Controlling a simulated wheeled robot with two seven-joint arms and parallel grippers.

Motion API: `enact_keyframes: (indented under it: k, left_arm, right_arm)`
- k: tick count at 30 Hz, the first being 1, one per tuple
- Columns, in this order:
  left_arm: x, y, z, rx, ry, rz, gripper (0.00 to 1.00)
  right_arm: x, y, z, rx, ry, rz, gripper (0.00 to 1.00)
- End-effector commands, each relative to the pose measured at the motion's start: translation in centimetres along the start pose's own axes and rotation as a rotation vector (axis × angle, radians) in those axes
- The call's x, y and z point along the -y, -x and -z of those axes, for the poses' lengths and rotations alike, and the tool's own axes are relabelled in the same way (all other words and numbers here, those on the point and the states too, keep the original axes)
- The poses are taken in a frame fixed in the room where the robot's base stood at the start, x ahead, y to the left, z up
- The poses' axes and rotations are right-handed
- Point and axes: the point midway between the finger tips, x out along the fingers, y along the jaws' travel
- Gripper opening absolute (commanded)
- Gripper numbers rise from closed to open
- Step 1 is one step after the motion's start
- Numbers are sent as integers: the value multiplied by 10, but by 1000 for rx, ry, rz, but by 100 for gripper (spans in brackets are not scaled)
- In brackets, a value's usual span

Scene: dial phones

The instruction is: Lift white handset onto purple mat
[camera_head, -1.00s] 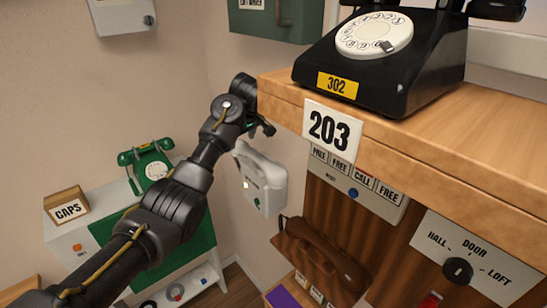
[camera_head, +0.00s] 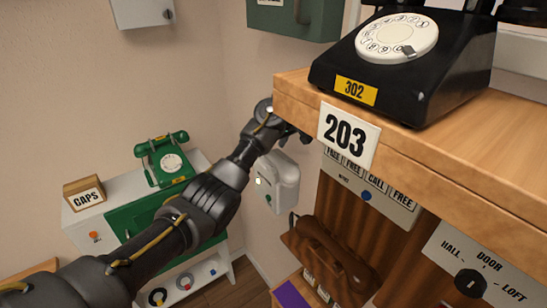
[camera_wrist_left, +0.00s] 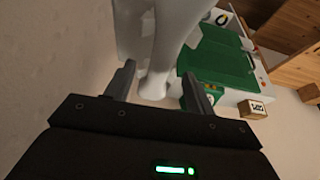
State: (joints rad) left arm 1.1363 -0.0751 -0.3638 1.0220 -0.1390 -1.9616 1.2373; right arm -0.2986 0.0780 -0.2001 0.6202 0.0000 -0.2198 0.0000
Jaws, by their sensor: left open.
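The white wall phone (camera_head: 268,190) hangs on the wall left of the wooden counter. Its white handset (camera_head: 287,172) is partly hidden by my left arm and gripper. My left gripper (camera_head: 295,132) is at the top of the phone, partly behind the counter corner. The purple mat (camera_head: 290,296) shows partly at the bottom edge. My right gripper is not in view.
The wooden counter (camera_head: 440,140) bears a black dial phone (camera_head: 410,65) and overhangs close beside my left gripper. A green phone (camera_head: 163,160) and a CAPS box (camera_head: 85,193) stand on the white cabinet at left.

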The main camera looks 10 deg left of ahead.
Motion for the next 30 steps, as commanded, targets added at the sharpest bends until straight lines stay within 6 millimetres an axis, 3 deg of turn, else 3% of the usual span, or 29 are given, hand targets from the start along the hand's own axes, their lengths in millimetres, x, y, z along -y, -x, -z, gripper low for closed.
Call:
enact_keyframes:
  k: [5,13,21,30]
  left_arm:
    - [5,-10,1,1,4,5,55]
    - [12,-48,-2,2,11,7,55]
    - [17,-54,2,0,19,9,55]
    - [17,-54,2,1,19,9,15]
  right_arm:
    - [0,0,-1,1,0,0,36]
    - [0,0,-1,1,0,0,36]
    - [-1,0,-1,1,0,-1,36]
    - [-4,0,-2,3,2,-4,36]
